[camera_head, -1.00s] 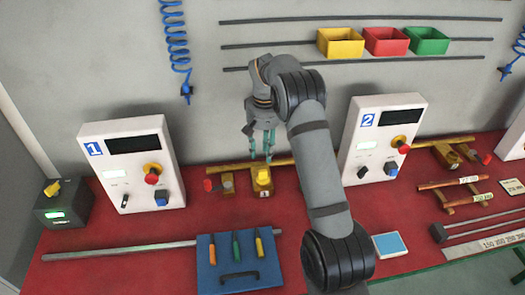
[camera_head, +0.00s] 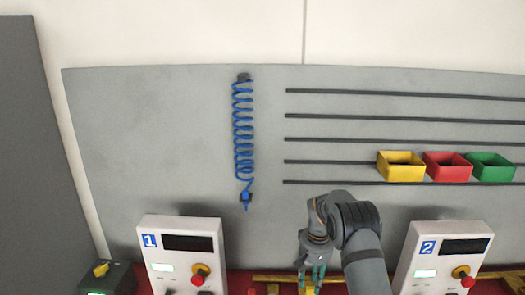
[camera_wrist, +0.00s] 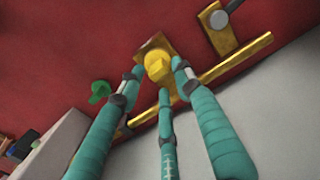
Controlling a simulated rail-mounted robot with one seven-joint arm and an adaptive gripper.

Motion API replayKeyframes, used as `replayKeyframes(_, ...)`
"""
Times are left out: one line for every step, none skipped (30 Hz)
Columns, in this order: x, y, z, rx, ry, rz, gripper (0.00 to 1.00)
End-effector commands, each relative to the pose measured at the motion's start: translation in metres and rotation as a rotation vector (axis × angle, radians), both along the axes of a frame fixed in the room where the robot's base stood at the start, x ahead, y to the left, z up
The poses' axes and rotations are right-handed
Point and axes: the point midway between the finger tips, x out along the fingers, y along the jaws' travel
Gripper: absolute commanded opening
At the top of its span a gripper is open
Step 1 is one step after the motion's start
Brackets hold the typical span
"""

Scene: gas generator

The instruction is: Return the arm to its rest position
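My gripper (camera_head: 312,277) hangs from my arm between the two control boxes, near the back of the red bench. In the wrist view my gripper (camera_wrist: 158,85) has its teal fingers spread apart with nothing held between them. Beyond the fingertips a yellow valve knob (camera_wrist: 158,66) sits on a brass-coloured pipe (camera_wrist: 233,60). In the head view only the top of the yellow knob (camera_head: 307,289) shows at the lower edge. The fingers look apart from the knob, though the exact gap is hard to judge.
Control box 1 (camera_head: 183,252) stands left of my arm and control box 2 (camera_head: 447,251) stands right. A blue coiled hose (camera_head: 243,130) hangs on the wall. Yellow (camera_head: 401,173), red (camera_head: 447,173) and green (camera_head: 490,173) bins hang at right. The wall above is clear.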

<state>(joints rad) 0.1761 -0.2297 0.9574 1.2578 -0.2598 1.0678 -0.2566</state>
Motion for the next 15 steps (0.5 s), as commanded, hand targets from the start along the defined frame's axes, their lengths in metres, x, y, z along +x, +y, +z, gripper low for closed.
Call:
replayKeyframes(-0.002,0.0,-0.008,-0.001,0.006,0.0,0.34)
replayKeyframes(-0.002,0.0,-0.015,-0.001,0.006,0.0,0.34)
replayKeyframes(-0.001,0.001,-0.023,0.0,0.005,0.0,0.34)
replayKeyframes(-0.001,0.001,-0.029,0.0,0.005,0.0,0.34)
replayKeyframes(-0.002,0.0,-0.035,-0.001,0.006,-0.001,0.34)
replayKeyframes(-0.001,0.001,-0.043,-0.001,0.005,-0.001,0.34)
replayKeyframes(-0.001,0.001,-0.053,0.0,0.002,-0.001,0.34)
replayKeyframes(0.001,0.001,-0.045,0.0,-0.003,-0.001,0.34)
replayKeyframes(0.003,0.001,-0.04,0.0,-0.007,-0.002,0.34)
replayKeyframes(0.003,0.001,-0.036,0.0,-0.008,-0.001,0.34)
replayKeyframes(0.003,0.001,-0.032,0.0,-0.007,-0.001,0.34)
replayKeyframes(0.002,0.001,-0.027,0.0,-0.006,0.0,0.34)
replayKeyframes(0.002,0.001,-0.024,0.0,-0.005,0.0,0.34)
replayKeyframes(0.002,0.001,-0.021,0.0,-0.005,0.0,0.34)
replayKeyframes(0.002,0.001,-0.018,0.0,-0.004,0.0,0.34)
